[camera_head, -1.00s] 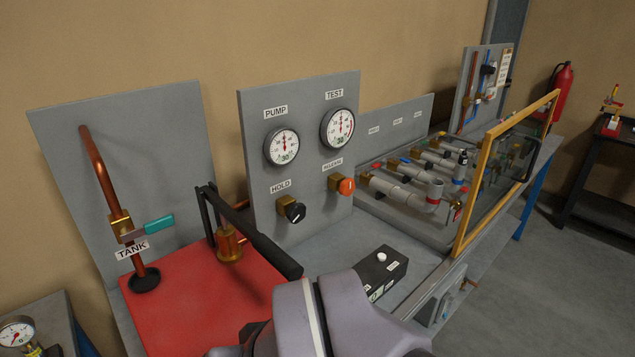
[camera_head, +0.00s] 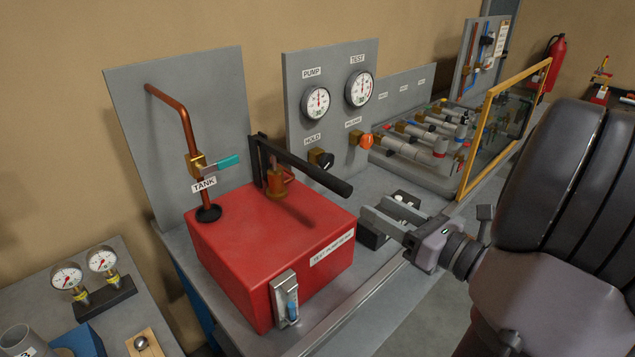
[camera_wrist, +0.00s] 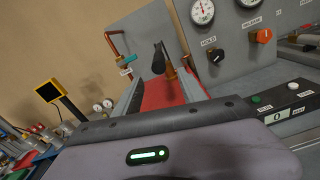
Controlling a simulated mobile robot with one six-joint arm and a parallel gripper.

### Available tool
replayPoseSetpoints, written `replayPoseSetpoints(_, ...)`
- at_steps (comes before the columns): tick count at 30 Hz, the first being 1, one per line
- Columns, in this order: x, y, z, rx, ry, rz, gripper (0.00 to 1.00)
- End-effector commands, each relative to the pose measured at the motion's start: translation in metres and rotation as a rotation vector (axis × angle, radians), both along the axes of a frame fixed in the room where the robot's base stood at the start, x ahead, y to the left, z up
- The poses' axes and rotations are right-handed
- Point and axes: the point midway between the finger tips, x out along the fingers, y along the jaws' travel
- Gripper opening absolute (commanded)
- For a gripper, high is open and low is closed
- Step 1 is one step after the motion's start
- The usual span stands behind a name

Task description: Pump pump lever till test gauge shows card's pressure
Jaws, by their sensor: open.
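No pressure card can be read.
A black HOLD knob (camera_head: 321,158) and an orange RELEASE knob (camera_head: 363,139) sit below the gauges. A black button box (camera_head: 375,240) lies behind my gripper. Two small gauges (camera_head: 67,277) stand at lower left.

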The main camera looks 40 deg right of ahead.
Motion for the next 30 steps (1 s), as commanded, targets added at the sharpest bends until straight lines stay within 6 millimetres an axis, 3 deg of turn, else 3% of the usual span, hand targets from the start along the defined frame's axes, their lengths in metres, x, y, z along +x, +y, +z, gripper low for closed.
replayPoseSetpoints(6, 0.063, 0.008, -0.002, -0.002, 0.001, 0.009, 0.49)
replayPoseSetpoints(13, 0.109, 0.011, -0.001, -0.002, 0.003, 0.007, 0.49)
replayPoseSetpoints(18, 0.124, 0.012, -0.001, -0.001, 0.002, 0.005, 0.49)
replayPoseSetpoints(26, 0.126, 0.011, 0.000, -0.001, 0.002, 0.004, 0.49)
replayPoseSetpoints(30, 0.126, 0.011, 0.000, -0.001, 0.002, 0.004, 0.23)
